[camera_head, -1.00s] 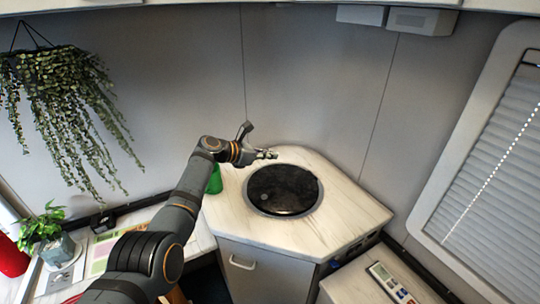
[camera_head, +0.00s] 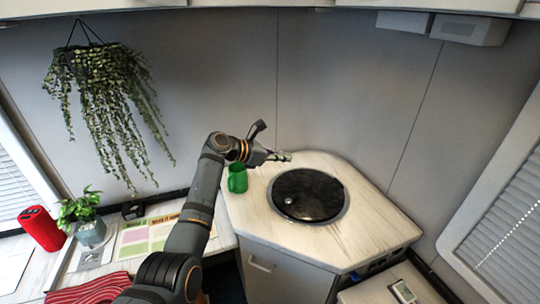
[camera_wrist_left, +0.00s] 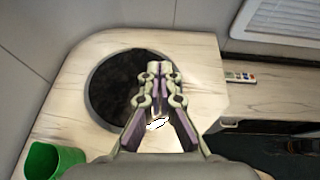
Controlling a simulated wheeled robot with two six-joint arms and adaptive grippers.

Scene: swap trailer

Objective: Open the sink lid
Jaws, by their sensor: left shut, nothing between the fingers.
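The sink lid (camera_head: 322,190) is a round, dark, glossy disc in a grey rim, set in the light wood-patterned counter. It lies flat and closed. A small pale round spot shows on its left side. My left gripper (camera_head: 286,156) is shut and empty above the counter, just behind and left of the lid in the head view. In the left wrist view the shut fingers (camera_wrist_left: 159,68) appear in front of the dark lid (camera_wrist_left: 108,92) and hide part of it. I cannot tell the height above the lid. My right gripper is not in view.
A green mug (camera_head: 237,181) stands on the counter left of the lid, near my left forearm. A potted plant (camera_head: 88,222), a red cylinder (camera_head: 41,229) and a red striped cloth (camera_head: 92,290) are at the left. The counter right of the lid is clear.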

